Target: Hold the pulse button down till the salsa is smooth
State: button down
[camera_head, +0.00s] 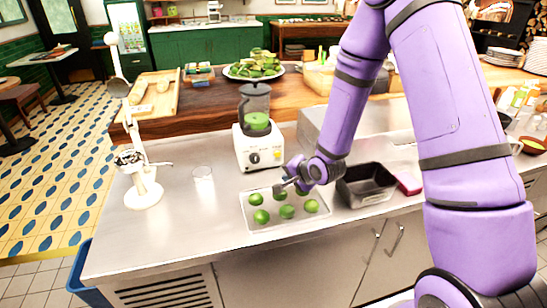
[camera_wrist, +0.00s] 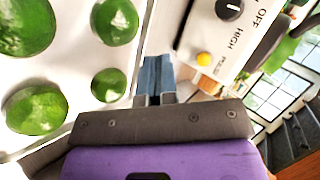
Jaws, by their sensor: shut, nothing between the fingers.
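The blender has a white base (camera_head: 246,150) and a clear jar with green contents (camera_head: 257,123). It stands upright on the steel counter. In the wrist view the yellow button (camera_wrist: 204,59) sits beside the word PULSE, below the OFF and HIGH marks and the black knob (camera_wrist: 229,9). My gripper (camera_head: 281,187) is shut and empty, in front of the blender and over the tray. In the wrist view its fingertips (camera_wrist: 157,62) are left of the button and apart from it.
A tray (camera_head: 259,229) with several limes (camera_head: 287,211) lies below my gripper. A dark bin (camera_head: 367,186) stands to the right. A glass (camera_head: 203,173) and a white press (camera_head: 146,191) stand on the left. The wooden shelf behind holds a lime platter (camera_head: 255,76).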

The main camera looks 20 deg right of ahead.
jog(key=shift+a, duration=0.1)
dwell(0.3)
jog(key=shift+w, duration=4.4)
jog(key=shift+w, duration=0.15)
jog(key=shift+w, duration=0.25)
jog(key=shift+w, duration=0.45)
jog(key=shift+s, duration=0.85)
jog(key=shift+s, duration=0.1)
jog(key=shift+s, duration=2.4)
